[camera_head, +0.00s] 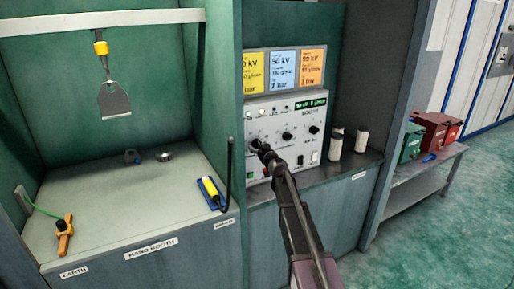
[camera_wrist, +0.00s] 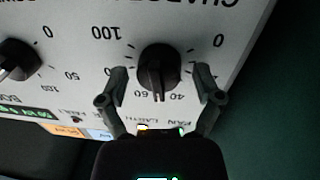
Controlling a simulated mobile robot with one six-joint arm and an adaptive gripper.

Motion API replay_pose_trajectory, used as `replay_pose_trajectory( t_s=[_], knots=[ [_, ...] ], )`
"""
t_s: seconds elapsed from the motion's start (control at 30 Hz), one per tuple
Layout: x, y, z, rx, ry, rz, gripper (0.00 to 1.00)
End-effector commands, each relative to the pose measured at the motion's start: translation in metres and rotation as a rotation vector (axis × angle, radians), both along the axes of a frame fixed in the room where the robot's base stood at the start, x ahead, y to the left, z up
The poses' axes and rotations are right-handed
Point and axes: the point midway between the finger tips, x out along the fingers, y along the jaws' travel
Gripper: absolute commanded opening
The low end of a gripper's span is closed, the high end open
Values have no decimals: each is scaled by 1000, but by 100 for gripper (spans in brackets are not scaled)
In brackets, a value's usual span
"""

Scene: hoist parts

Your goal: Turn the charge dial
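The charge dial (camera_wrist: 158,66) is a round black knob on a white panel, seen upside down in the wrist view. Its scale has 0, 40, 60 and 100 printed around it. Its pointer end lies between 40 and 60. My gripper (camera_wrist: 159,76) is open, with one finger on each side of the dial and a visible gap to it on both sides. In the head view my gripper (camera_head: 262,149) is at the left part of the control box (camera_head: 276,162), covering much of the dial there.
A second black knob (camera_wrist: 16,60) sits beside the dial in the wrist view. Yellow, blue and orange cards (camera_head: 284,70) stand above the box. Two white cylinders (camera_head: 361,139) stand to its right. A booth wall (camera_head: 228,90) is close on the left.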

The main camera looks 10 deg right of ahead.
Motion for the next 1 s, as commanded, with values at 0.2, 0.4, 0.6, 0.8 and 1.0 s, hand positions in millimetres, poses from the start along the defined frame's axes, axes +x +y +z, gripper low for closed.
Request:
replay_pose_trajectory(
  t_s=[0.2,0.4,0.6,0.8,1.0],
  knots=[
    [0,0,0,0,0,1,9],
    [0,1,0,9,3,1,9],
    [0,1,1,78,25,2,9],
    [1,1,0,130,43,3,9],
    [1,2,0,133,43,3,9]
  ],
)
